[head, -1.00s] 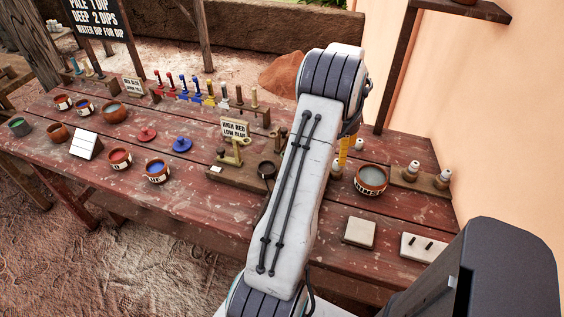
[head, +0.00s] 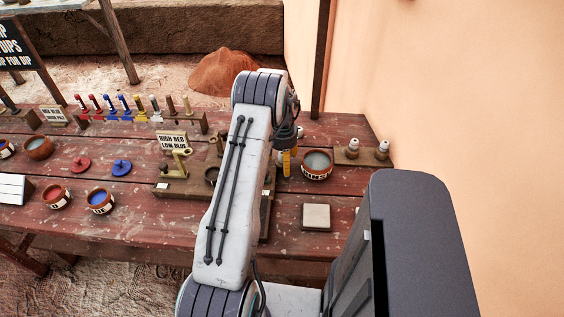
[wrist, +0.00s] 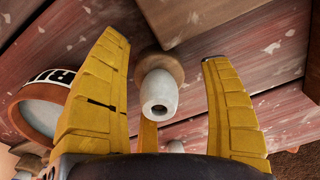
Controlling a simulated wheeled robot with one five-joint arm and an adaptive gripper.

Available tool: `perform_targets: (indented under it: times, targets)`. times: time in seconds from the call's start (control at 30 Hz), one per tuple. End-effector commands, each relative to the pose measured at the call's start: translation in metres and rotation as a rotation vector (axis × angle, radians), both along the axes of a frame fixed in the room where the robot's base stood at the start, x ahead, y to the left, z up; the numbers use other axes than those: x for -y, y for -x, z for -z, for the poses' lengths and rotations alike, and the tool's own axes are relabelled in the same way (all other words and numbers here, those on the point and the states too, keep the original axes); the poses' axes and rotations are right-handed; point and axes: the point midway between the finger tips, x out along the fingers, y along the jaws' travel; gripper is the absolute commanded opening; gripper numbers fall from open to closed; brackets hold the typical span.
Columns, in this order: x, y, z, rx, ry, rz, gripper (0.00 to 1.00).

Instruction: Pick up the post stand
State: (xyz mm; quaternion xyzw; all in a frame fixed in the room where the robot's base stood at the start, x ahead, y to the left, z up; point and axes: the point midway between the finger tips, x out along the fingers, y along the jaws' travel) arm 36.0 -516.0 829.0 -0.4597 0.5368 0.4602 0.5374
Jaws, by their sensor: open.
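A small post with a white, hollow-topped cylinder on a round brown foot (wrist: 158,92) stands between my fingers in the wrist view. I take it as the post stand, though I cannot be sure. In the head view its white top (head: 281,156) shows just left of my yellow finger, partly hidden by my arm. My gripper (wrist: 165,52) is open, with its yellow fingers apart on either side of the post; I cannot tell if they touch it. In the head view my gripper (head: 288,162) points down at the table beside a labelled bowl (head: 317,172).
The labelled bowl's rim (wrist: 35,107) is close to the left finger. A rack (head: 366,158) with two white-topped pegs stands at the right. A wooden stand with a sign (head: 173,142) is left of my arm. A pale square tile (head: 316,217) lies in front on the red table (head: 140,215).

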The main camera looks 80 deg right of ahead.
Motion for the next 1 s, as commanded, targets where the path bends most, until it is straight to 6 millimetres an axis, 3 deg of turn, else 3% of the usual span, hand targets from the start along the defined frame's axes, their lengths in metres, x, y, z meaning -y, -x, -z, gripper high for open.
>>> perform_targets:
  times: [0.43, 1.0]
  targets:
    - [0.0001, -0.0003, 0.0104, 0.000, 0.001, -0.001, 0.73]
    - [0.0000, -0.0003, 0.0101, 0.000, 0.001, -0.001, 0.22]
